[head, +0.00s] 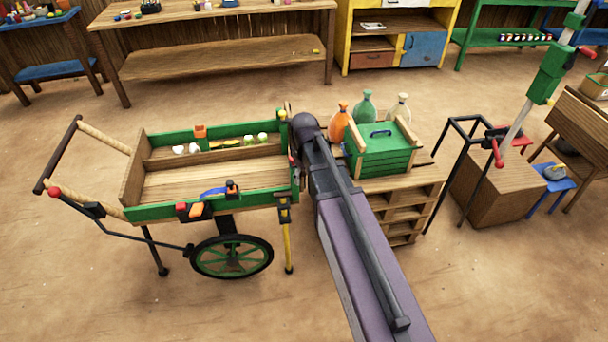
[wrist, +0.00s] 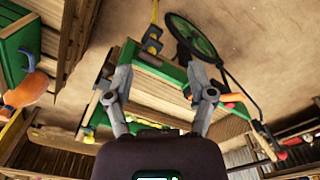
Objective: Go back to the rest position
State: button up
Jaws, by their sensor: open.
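My gripper (wrist: 159,78) is open in the wrist view, its two grey fingers spread with nothing held between them. Behind the fingers is the green and wooden cart (wrist: 160,72), seen tilted from this camera. In the head view my purple and grey arm reaches from the bottom to the right end of the cart (head: 150,213). The arm mostly hides the gripper there, so its exact height over the cart cannot be told.
Right of my arm, a green crate (head: 385,160) and several bottles, one orange (head: 338,125), stand on a wooden shelf stand (head: 405,200). The cart holds white and green round items and orange clips. Bare ground lies in front of the cart.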

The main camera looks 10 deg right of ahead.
jog(key=shift+s, duration=0.1)
jog(key=s+d+r+m+p, duration=0.1)
jog(key=s+d+m, duration=0.2)
jog(key=s+m, duration=0.4)
jog(key=s, duration=0.5)
jog(key=shift+d, duration=0.3)
dwell(2.0)
